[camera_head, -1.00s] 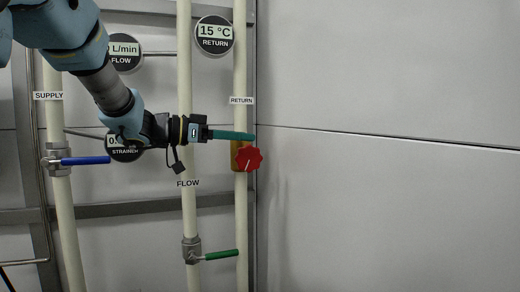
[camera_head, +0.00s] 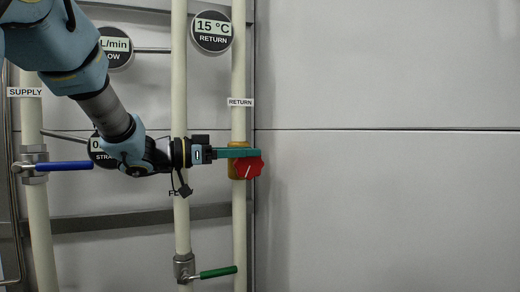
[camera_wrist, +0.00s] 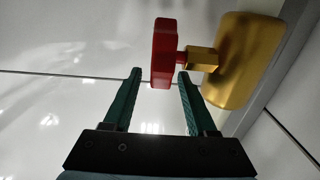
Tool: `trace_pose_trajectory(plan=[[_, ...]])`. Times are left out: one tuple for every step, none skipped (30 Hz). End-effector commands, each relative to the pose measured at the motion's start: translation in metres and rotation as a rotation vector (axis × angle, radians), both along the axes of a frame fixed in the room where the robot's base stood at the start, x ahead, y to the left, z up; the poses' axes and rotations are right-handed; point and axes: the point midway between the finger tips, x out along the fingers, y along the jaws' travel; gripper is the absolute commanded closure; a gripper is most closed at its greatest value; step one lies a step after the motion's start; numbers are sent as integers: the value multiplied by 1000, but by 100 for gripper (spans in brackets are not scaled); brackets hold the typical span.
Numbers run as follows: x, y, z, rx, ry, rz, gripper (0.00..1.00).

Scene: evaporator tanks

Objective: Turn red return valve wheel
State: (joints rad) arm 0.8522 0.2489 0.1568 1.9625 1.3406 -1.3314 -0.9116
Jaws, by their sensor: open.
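The red return valve wheel (camera_head: 248,167) sits on a brass valve body (camera_head: 233,166) on the return pipe in the head view. In the wrist view the red wheel (camera_wrist: 162,52) is seen edge-on, joined by a short brass stem to the brass body (camera_wrist: 240,58). My gripper (camera_head: 258,153) is at the wheel's upper edge in the head view. In the wrist view my gripper (camera_wrist: 160,76) has its two green fingers apart, with the wheel's near edge just ahead of or between the tips; contact cannot be told.
The return pipe (camera_head: 239,60) and flow pipe (camera_head: 179,70) run vertically close by. A blue lever (camera_head: 66,166) is on the supply pipe and a green lever (camera_head: 217,272) is below. Round gauges, including the return gauge (camera_head: 212,32), hang above. The wall at right is clear.

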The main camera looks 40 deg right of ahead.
Motion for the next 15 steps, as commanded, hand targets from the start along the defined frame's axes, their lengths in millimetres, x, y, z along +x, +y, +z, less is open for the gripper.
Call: trace_pose_trajectory(plan=[[-4, -9, 3, 1, 1, -4, 43], [-6, -13, 3, 1, 1, -3, 43], [-8, -18, 3, 1, 1, -3, 43], [-9, -22, 3, 1, 1, -3, 43], [-10, -25, 2, 2, 1, -3, 43], [-12, -29, 2, 1, 1, -2, 43], [-13, -32, 2, 0, 1, -2, 43], [-14, -34, 2, 0, 0, -1, 43], [-14, -36, 1, 1, 0, -1, 43], [-15, -38, 1, 1, 0, -1, 43], [-15, -38, 1, 1, 0, -1, 43], [-15, -39, 0, 1, 0, 0, 43], [-15, -40, 0, 1, 0, 0, 43], [-16, -40, 0, 1, 0, 0, 43], [-15, -40, 0, 1, 0, 0, 43]])
